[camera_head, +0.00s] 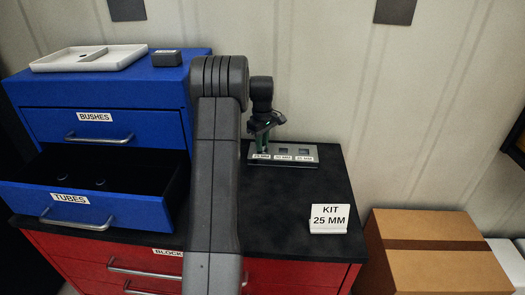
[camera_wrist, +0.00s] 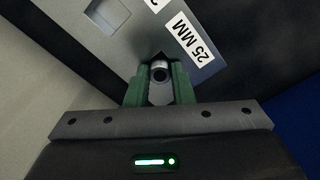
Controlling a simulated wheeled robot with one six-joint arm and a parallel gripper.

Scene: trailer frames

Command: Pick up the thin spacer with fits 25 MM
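The grey holder plate (camera_head: 311,161) lies at the back of the black cabinet top, with size labels along its front edge. My gripper (camera_head: 263,143) points down at its left end, by the first label. In the wrist view, my gripper's green fingers (camera_wrist: 160,75) lie close against both sides of a small round silver piece with a dark hole, which I take for the thin spacer (camera_wrist: 160,67). It is beside the "25 MM" label (camera_wrist: 190,42). The fingers seem shut on it. Its lower end is hidden, so I cannot tell whether it is clear of the plate.
A "KIT 25 MM" sign (camera_head: 329,217) stands at the front right of the black top (camera_head: 300,190). The open "TUBES" drawer (camera_head: 75,203) of the blue cabinet is left of my arm. A white tray (camera_head: 90,58) sits above it.

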